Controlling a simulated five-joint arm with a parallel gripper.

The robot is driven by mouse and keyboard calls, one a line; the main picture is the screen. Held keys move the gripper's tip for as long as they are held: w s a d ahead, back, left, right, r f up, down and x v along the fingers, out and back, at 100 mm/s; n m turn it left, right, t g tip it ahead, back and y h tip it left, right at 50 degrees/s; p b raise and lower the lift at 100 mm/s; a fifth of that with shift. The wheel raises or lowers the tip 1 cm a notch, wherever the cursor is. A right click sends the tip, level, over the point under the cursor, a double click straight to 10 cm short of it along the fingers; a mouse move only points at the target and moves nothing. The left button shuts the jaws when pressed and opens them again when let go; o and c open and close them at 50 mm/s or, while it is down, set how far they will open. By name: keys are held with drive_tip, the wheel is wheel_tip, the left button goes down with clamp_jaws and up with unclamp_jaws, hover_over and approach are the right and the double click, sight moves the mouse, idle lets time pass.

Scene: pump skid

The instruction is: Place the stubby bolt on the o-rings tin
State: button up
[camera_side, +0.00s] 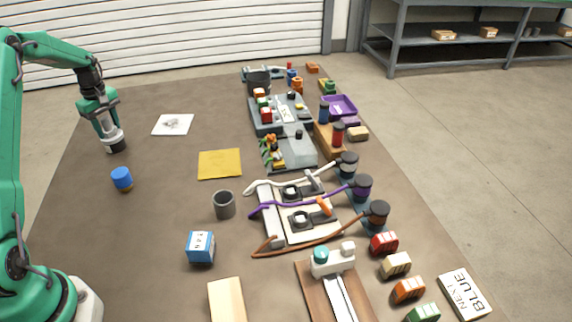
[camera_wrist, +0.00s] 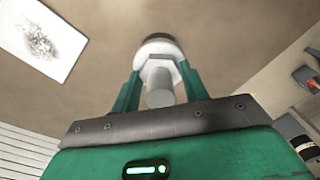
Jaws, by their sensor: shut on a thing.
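My gripper (camera_side: 111,132) is at the left of the table in the side view. In the wrist view, its green fingers (camera_wrist: 161,70) are shut on the stubby bolt (camera_wrist: 160,90), a pale piece with a grey round shank and a wider hex part. A round, dark-edged piece (camera_wrist: 164,43) lies just beyond the hex part. I cannot tell whether it belongs to the bolt or is a tin under it. No o-rings label is readable. A short blue cylinder (camera_side: 122,178) stands nearer the side camera, apart from my gripper.
A white card (camera_side: 173,125) with a grey print lies right of my gripper. A yellow cloth (camera_side: 220,164), grey cup (camera_side: 224,205) and blue box (camera_side: 201,247) are farther right. Pump parts and cables crowd the table's right half. Brown table around my gripper is mostly bare.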

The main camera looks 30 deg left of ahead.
sight(105, 118)
drive_tip(key=shift+f, duration=0.1)
drive_tip(key=o, duration=1)
drive_tip(key=shift+o, duration=0.2)
wheel_tip(105, 118, up, 12)
drive_tip(key=shift+r, duration=0.15)
idle(0.4)
drive_tip(key=shift+d, duration=0.1)
